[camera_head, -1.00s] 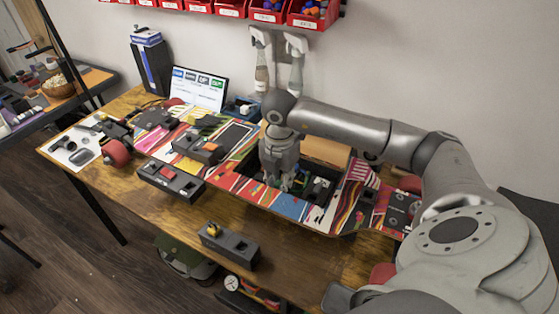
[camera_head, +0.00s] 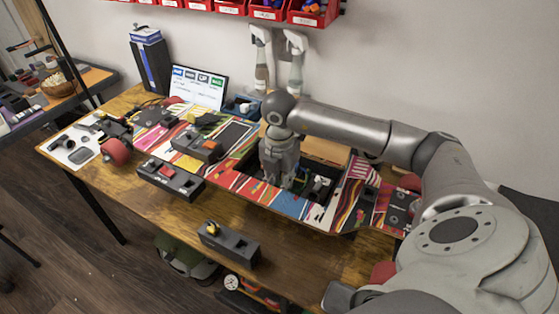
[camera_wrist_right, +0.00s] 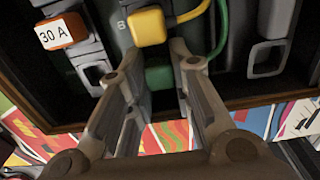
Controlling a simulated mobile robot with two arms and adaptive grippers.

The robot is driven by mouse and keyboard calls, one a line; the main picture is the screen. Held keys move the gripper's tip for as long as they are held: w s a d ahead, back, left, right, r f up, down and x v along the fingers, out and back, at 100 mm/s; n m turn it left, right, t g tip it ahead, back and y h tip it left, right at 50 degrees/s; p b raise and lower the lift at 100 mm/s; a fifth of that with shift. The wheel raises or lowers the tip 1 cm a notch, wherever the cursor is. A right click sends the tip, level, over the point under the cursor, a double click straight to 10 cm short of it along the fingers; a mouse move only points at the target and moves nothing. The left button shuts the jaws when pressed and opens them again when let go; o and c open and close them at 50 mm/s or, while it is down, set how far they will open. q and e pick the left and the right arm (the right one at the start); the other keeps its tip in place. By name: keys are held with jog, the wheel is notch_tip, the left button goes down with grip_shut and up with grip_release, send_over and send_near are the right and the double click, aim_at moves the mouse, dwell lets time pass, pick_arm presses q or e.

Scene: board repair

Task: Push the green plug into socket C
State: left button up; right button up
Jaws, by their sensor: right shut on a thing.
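The green plug (camera_wrist_right: 160,77) sits low between my right gripper's fingertips in the right wrist view, inside the dark opening of the board. My right gripper (camera_wrist_right: 155,72) is shut on it. A green cable (camera_wrist_right: 222,30) curves down beside it. In the head view my right gripper (camera_head: 287,180) points down into the opening in the colourful board (camera_head: 232,182); the plug is hidden there. I cannot make out the socket C label or how deep the plug sits. My left gripper is not in view.
A yellow plug (camera_wrist_right: 148,27) with a yellow cable stands just beyond the green one. An orange "30 A" fuse (camera_wrist_right: 62,33) is to its left. An empty grey frame (camera_wrist_right: 268,57) is to the right. Dark blocks (camera_head: 170,180) (camera_head: 228,245) lie along the table's front.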

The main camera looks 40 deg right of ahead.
jog(key=o, duration=1)
jog(key=shift+o, duration=1.2)
jog(key=shift+r, duration=0.25)
jog(key=shift+r+p, duration=1.1)
jog(key=shift+r, duration=0.15)
jog(key=shift+r, duration=0.1)
